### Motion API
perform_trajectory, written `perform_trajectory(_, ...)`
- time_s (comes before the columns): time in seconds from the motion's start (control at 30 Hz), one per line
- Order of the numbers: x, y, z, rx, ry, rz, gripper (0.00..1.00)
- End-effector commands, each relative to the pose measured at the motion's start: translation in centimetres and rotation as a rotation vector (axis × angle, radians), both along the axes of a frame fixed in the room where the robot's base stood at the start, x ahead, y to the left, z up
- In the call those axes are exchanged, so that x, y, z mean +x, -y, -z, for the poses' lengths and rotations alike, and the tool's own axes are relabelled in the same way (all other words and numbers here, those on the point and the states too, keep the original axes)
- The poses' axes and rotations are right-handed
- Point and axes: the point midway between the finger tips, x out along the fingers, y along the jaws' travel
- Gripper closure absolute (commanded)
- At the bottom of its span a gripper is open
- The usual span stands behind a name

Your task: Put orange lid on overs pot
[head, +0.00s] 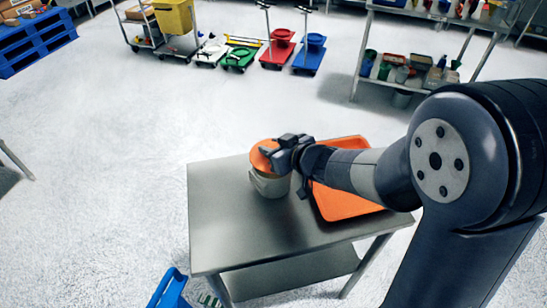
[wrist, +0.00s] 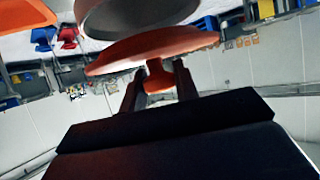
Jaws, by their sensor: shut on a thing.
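The orange lid (head: 261,156) is round, with a knob (wrist: 158,77) on its outer side. My gripper (head: 282,152) is shut on that knob, one finger on each side in the wrist view (wrist: 158,85). The grey overs pot (head: 269,185) stands upright on the metal table. The lid is over the pot's mouth in the head view and looks tilted. The pot's pale body (wrist: 135,14) shows just beyond the lid (wrist: 150,48) in the wrist view. I cannot tell whether lid and rim touch. The lid and gripper hide most of the rim.
An orange tray (head: 343,207) lies on the metal table (head: 225,225) right of the pot, partly under my arm. The table's left and front are bare. A blue object (head: 170,290) stands on the floor before it. Shelving (head: 430,57) and coloured trolleys stand farther back.

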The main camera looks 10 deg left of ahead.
Motion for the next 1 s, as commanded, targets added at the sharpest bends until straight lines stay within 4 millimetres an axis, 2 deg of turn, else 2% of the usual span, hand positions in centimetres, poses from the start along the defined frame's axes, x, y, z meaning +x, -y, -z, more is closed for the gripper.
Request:
perform_trajectory(0.03,0.0,0.0,1.4,-0.001,-0.006,0.0,0.92)
perform_trajectory(0.17,0.0,0.0,2.7,-0.001,-0.004,0.0,0.92)
perform_trajectory(0.6,0.0,0.0,3.2,0.0,-0.001,0.0,0.92)
perform_trajectory(0.63,0.0,0.0,3.1,0.0,-0.001,0.0,0.69)
perform_trajectory(0.87,0.0,0.0,3.0,0.0,-0.001,0.0,0.51)
perform_trajectory(1.0,0.0,0.0,3.0,0.0,-0.001,0.0,0.49)
